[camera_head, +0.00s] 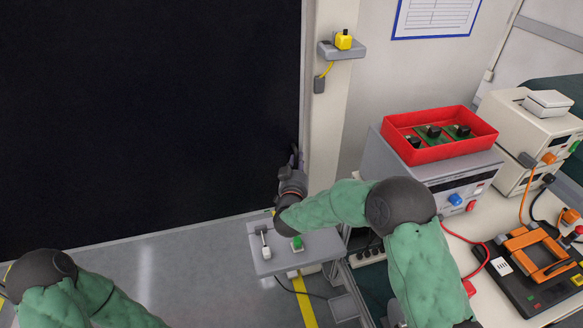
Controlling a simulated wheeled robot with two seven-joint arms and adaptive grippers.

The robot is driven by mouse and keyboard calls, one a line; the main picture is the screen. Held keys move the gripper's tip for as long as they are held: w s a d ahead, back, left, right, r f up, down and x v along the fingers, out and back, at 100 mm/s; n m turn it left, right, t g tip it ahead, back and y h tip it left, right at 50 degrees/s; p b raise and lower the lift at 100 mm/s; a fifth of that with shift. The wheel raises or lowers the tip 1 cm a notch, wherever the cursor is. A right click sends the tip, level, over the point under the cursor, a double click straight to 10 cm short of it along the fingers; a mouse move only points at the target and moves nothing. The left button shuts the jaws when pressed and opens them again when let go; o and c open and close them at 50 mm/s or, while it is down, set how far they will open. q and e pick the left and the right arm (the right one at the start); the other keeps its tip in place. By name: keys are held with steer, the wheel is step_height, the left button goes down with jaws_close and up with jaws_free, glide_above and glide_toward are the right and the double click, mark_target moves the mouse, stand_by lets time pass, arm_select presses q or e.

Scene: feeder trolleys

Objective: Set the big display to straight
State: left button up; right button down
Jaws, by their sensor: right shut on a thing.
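The big display (150,110) is a large dark panel that fills the left and upper part of the head view. Its right edge stands beside a pale post. My right gripper (296,158) is at the lower right edge of the display, shut on it; the exact contact is small and dark. Only the elbow and sleeve of my left arm show at the bottom left; its gripper is out of view.
A grey shelf with a lever and green button (297,243) lies under my right forearm. A yellow button box (343,40) sits on the post. At right, a bench holds a red tray (440,152), instruments and cables. Floor at lower left is clear.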

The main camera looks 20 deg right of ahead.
steer(key=shift+a, duration=0.1)
steer(key=c, duration=1.1)
jaws_free()
steer(key=shift+s, duration=0.1)
steer(key=shift+s, duration=0.1)
steer(key=v, duration=1.2)
steer(key=shift+f, duration=0.1)
